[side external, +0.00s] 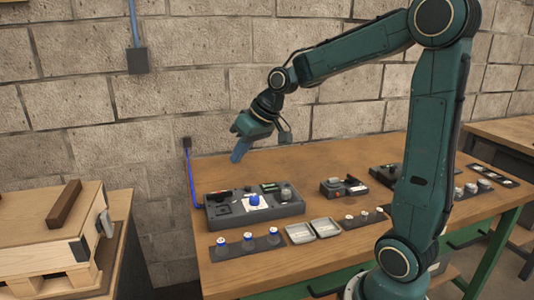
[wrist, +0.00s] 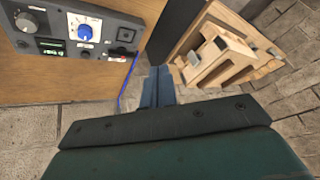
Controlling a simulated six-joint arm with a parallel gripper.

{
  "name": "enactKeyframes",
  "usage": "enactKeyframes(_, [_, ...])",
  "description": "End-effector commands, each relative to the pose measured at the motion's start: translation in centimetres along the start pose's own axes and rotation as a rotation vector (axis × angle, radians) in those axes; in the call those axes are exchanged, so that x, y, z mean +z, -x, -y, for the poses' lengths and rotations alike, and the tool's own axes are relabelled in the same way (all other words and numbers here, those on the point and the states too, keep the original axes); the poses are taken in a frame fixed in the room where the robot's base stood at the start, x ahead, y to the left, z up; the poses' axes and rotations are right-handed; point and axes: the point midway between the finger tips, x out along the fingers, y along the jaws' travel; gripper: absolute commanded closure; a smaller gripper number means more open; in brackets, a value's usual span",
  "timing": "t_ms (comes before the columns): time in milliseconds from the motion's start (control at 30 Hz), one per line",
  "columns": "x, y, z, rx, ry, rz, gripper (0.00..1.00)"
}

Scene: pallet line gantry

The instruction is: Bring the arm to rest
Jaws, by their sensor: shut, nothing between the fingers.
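My gripper (side external: 238,153) hangs above the back left part of the wooden table (side external: 330,160), with its blue fingers pointing down and tilted. The fingers are shut with nothing between them. They are clear of the table and of the grey control box (side external: 290,209), which stands below. In the wrist view my shut gripper (wrist: 157,73) points to the gap between the table edge and a wooden crate-like stack (wrist: 225,62).
The control box carries a blue knob (side external: 254,200). A smaller box (side external: 343,187) stands to the right. A blue cable (side external: 192,180) runs along the wall. Open air surrounds my gripper.

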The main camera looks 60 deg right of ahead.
Motion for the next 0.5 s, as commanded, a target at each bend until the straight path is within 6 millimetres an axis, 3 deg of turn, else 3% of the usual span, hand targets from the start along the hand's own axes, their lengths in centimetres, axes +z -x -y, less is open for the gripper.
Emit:
enactKeyframes(200, [3.7, 3.3, 3.5, 0.040, 0.057, 0.012, 1.00])
enactKeyframes(500, [9.6, 7.0, 6.4, 0.085, 0.113, 0.021, 1.00])
